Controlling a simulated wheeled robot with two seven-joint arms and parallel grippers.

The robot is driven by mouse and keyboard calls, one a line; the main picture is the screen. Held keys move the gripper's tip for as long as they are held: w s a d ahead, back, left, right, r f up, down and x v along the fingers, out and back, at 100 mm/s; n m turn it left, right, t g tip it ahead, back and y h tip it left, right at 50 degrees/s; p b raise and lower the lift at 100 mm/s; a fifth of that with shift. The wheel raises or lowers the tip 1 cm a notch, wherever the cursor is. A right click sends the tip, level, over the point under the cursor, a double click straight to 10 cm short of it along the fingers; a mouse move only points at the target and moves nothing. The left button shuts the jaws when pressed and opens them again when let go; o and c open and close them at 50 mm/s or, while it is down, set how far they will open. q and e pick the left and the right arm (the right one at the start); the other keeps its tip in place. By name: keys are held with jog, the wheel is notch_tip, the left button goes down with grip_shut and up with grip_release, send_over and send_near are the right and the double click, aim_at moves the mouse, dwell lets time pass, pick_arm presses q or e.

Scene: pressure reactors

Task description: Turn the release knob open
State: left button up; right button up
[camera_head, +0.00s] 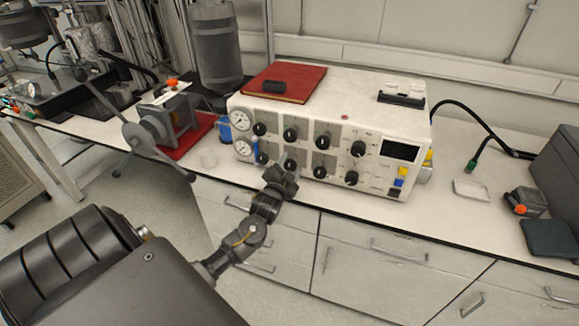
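A white control box (385,122) stands on the bench, with several black knobs in two rows on its front panel. I cannot tell from labels which one is the release knob. My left gripper (283,176) is at the lower row, in front of the panel near the second knob from the left (290,163), partly covering that area. I cannot tell whether it touches the knob or whether its fingers are open. My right gripper is not in view.
Two gauges (241,148) sit at the panel's left end. A red book-like slab (282,83) lies on the box. A clear dish (470,190) and a dark device with an orange knob (524,203) lie to the right. Bench drawers (370,270) are below.

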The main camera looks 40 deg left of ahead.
pick_arm(q)
jog(key=c, duration=0.7)
jog(key=shift+n, duration=0.3)
jog(key=n+p, duration=0.1)
jog(key=n, duration=0.4)
jog(key=n+p, duration=0.1)
jog(key=n, duration=0.4)
jog(key=shift+d+n, duration=0.1)
jog(key=shift+n, duration=0.3)
jog(key=n+p, duration=0.2)
jog(key=n, duration=0.4)
jog(key=shift+r+n, duration=0.1)
jog(key=shift+n, duration=0.2)
jog(key=n+p, duration=0.1)
jog(key=n, duration=0.3)
jog(key=shift+n, duration=0.9)
